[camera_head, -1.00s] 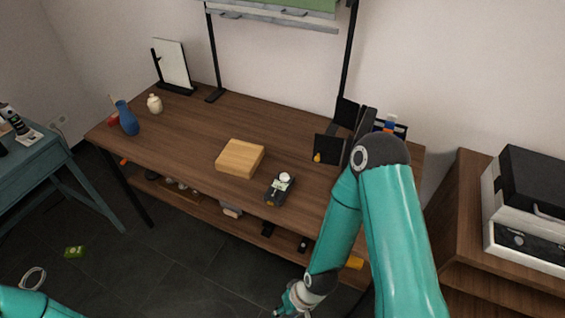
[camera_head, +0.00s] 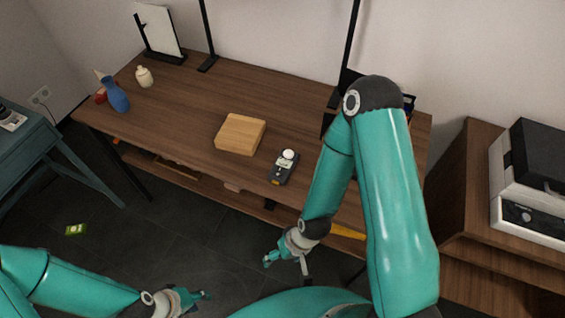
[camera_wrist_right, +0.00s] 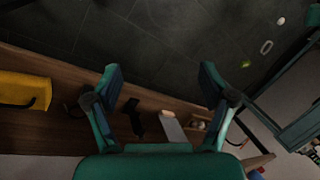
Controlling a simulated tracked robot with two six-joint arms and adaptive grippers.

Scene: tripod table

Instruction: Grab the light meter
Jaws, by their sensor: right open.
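The light meter (camera_head: 284,168), a dark handheld device with a white dome, lies on the wooden table near its front edge. It is right of a light wooden block and apart from it. My right gripper (camera_head: 286,269) is open and empty, in front of the table and nearer to me than the light meter. Its two spread fingers also show in the right wrist view (camera_wrist_right: 160,76), where I cannot make out the light meter. My left gripper (camera_head: 196,296) is low at the bottom of the head view, away from the table; its finger opening is unclear.
The wooden block (camera_head: 240,134) sits on the table (camera_head: 190,110). A blue vase (camera_head: 116,96) and a cream jar (camera_head: 144,77) stand at the left end. A lower shelf holds several items, including a yellow object (camera_wrist_right: 24,90). A cabinet (camera_head: 468,190) stands at the right.

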